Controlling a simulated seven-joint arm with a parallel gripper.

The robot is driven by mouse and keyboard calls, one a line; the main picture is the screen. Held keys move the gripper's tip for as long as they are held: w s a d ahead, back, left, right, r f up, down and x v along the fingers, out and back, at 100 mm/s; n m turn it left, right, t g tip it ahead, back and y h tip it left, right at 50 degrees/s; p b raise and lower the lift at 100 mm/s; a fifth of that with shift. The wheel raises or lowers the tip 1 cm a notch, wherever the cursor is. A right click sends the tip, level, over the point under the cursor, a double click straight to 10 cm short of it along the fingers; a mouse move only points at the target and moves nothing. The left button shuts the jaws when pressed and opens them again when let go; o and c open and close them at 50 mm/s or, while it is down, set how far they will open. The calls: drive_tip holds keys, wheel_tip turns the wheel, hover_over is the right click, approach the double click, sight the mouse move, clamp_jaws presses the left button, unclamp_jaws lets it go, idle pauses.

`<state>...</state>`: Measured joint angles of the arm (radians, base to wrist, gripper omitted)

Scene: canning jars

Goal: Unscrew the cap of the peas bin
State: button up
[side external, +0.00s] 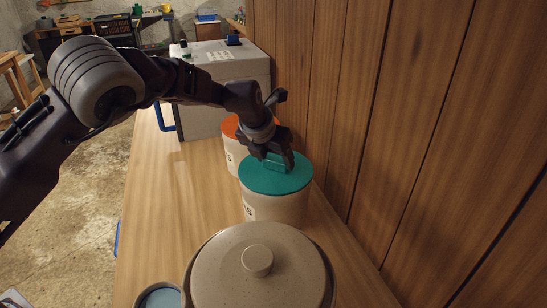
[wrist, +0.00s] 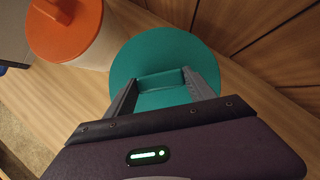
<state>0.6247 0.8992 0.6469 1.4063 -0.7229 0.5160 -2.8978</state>
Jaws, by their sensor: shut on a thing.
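A cream bin with a teal cap (side external: 262,180) stands on the wooden counter near the wall. Its label is turned mostly out of view and cannot be read, so I cannot tell whether it is the peas bin. My gripper (side external: 276,163) is above the teal cap, its fingers shut on the raised teal handle. In the wrist view the cap (wrist: 158,50) fills the middle, and my gripper (wrist: 164,88) has one finger at each end of the handle. The cap looks seated on the bin (side external: 277,208); the handle is partly hidden by the fingers.
A second cream bin with an orange cap (wrist: 66,30) stands just behind. A large lidded stoneware pot (side external: 225,274) is in front, with a small blue-topped container (side external: 160,298) beside it. A grey box (side external: 215,75) stands at the back. The wooden wall (side external: 390,120) is close on the right.

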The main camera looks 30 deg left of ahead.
drive_tip(key=o, duration=1.6)
drive_tip(key=shift+o, duration=0.2)
